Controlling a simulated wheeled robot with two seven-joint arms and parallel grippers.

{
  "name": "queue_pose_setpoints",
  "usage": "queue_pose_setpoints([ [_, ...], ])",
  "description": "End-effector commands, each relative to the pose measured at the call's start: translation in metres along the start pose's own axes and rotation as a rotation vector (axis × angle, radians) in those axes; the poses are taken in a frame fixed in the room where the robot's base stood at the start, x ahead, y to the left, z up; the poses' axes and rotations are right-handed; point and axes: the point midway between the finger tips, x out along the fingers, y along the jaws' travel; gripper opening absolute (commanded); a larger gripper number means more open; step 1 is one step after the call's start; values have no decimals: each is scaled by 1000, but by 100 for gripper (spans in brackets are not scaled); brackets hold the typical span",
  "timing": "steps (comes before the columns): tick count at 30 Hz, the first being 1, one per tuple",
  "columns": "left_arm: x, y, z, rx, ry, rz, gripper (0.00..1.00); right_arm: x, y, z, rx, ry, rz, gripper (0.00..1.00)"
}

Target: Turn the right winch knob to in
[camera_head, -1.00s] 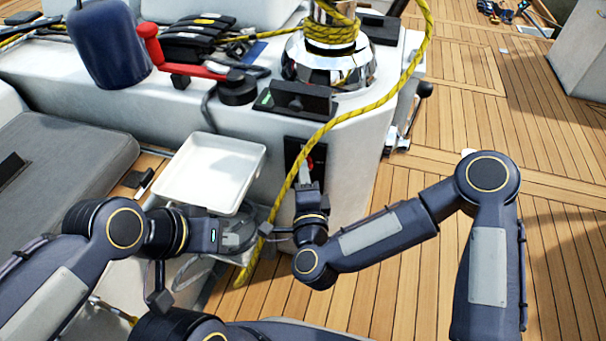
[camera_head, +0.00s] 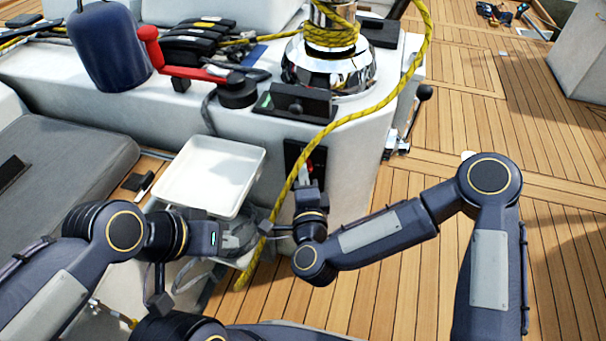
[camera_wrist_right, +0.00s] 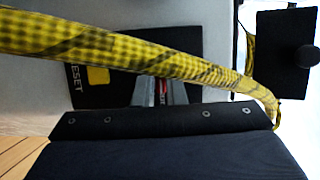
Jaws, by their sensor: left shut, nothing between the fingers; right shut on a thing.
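A black panel (camera_head: 291,152) is on the front of the white winch pedestal, below the chrome winch (camera_head: 330,68). A small red knob (camera_head: 311,166) shows on it, partly hidden by my right gripper (camera_head: 304,178). My right gripper is shut on the red knob. In the right wrist view, red shows between the grey fingers (camera_wrist_right: 160,92), beside a panel with a yellow square (camera_wrist_right: 98,76) and the word RESET. The knob's setting cannot be read. My left gripper (camera_head: 247,238) is shut and empty, below and right of the white tray (camera_head: 185,200).
A yellow rope (camera_head: 362,116) runs from the winch down across the pedestal, passing in front of the panel close to my right gripper. A red-handled winch crank (camera_head: 190,72) and a blue bag (camera_head: 108,45) are on the ledge. Open teak deck (camera_head: 480,110) lies to the right.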

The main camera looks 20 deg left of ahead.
Motion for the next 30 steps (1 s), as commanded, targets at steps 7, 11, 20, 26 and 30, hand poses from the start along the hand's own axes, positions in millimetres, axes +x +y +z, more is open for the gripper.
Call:
queue_pose_setpoints([
  [7, -16, 7, -8, 0, 0, 0, 0, 0, -6, 0, -112, -1, 45, 0],
  [11, -26, 12, -13, 0, 0, 0, 0, 0, -8, 1, -208, -2, 85, 0],
  [20, -51, 23, -26, 0, 0, 0, 0, 0, -11, 2, -470, -1, 192, 0],
  [26, -66, 30, -33, 0, 0, 0, 0, 0, -12, 3, -647, -2, 265, 0],
  [30, -77, 35, -39, 0, 0, 0, 0, 1, -12, 4, -769, -2, 316, 0],
])
